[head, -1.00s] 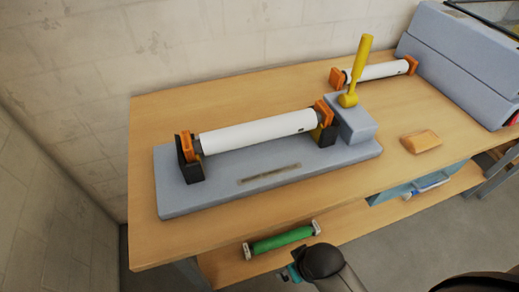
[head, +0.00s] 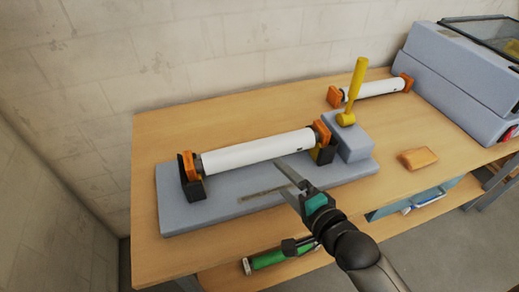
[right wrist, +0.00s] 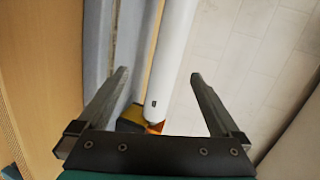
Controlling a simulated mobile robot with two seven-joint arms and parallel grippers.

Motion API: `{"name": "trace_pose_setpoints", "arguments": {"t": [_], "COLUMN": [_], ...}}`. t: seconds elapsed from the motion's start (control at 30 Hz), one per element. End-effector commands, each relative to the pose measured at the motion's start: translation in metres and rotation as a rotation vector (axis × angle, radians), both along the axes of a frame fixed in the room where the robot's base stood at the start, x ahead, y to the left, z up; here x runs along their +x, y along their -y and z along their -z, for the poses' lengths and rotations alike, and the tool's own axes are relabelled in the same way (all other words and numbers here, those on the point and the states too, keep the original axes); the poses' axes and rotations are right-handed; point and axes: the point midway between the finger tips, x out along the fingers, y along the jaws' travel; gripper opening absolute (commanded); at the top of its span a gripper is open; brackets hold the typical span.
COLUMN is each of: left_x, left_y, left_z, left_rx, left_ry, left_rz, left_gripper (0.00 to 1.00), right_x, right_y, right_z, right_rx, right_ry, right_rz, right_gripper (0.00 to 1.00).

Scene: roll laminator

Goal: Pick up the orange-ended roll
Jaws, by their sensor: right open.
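A white roll with orange ends (head: 258,150) rests on black end supports on a grey base (head: 225,207) on the table. A second white roll with orange ends (head: 374,89) lies at the back right of the table. My right gripper (head: 286,177) is open and empty, in front of the nearer roll's right half. In the right wrist view that roll (right wrist: 172,60) runs between the two open fingers (right wrist: 160,75), its orange end (right wrist: 154,127) partly hidden by the gripper body. I cannot tell any contact. My left gripper is out of view.
A yellow lever (head: 357,85) stands on a grey block (head: 348,143) right of the nearer roll. An orange block (head: 419,158) lies on the table (head: 160,130). A green roll (head: 268,259) lies on the lower shelf, partly behind my arm. A large grey machine (head: 455,80) stands at right.

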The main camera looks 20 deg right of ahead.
Motion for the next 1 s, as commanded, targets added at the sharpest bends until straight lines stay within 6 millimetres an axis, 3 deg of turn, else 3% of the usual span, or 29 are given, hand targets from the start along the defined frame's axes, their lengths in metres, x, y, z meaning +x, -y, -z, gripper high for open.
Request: {"name": "trace_pose_setpoints", "arguments": {"t": [0.27, 0.8, 1.0], "left_x": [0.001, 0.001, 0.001], "left_y": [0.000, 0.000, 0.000], "left_z": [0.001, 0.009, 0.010], "left_rx": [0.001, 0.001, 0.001], "left_ry": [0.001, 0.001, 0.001], "left_rz": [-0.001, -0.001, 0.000], "left_gripper": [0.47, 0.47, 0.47], "right_x": [0.014, 0.090, 0.102], "right_y": [0.005, -0.010, -0.012], "right_z": [-0.009, 0.007, 0.009], "right_rx": [0.135, 0.130, 0.129], "right_ry": [0.058, 0.057, 0.055], "right_rz": [0.041, 0.039, 0.040], "right_gripper": [1.00, 1.00, 1.00]}}
